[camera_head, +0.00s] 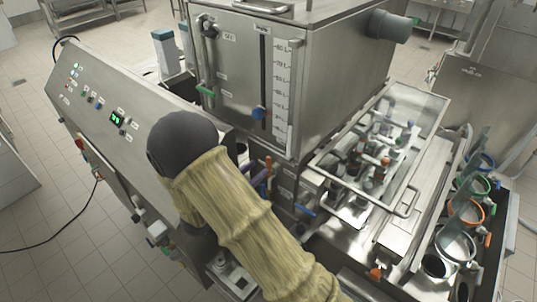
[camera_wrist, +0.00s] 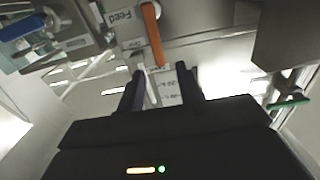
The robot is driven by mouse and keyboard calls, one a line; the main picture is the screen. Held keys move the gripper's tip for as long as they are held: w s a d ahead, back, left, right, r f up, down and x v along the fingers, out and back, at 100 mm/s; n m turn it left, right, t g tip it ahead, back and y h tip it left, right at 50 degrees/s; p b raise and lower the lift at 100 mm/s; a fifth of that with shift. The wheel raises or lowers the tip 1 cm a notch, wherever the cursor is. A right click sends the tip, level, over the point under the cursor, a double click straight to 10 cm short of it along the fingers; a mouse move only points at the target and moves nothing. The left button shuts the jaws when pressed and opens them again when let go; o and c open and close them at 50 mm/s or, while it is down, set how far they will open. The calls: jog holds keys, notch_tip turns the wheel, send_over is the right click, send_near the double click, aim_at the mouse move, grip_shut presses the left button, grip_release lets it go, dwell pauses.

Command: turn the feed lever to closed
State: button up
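The feed lever (camera_wrist: 152,35) shows in the wrist view as an orange handle beside a plate marked "Feed" (camera_wrist: 122,20). My gripper (camera_wrist: 160,70) is open, with its two dark fingers apart. The lever's lower end in the picture lies near the gap between the fingertips; I cannot tell whether it touches either finger. In the head view, a small orange-red handle (camera_head: 268,164) below the hopper may be the same lever.
The steel hopper (camera_head: 245,75) with a level scale stands above. A sloped control panel (camera_head: 100,105) is at the left. A blue handle (camera_wrist: 22,27) and a green handle (camera_wrist: 288,103) flank the lever in the wrist view. A glass-lidded tray (camera_head: 385,150) stands at right.

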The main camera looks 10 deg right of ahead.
aim_at(268, 161)
jog(key=p+x, duration=0.2)
jog(key=x, duration=0.4)
jog(key=shift+w+d, duration=0.2)
jog(key=shift+c, duration=0.3)
grip_shut()
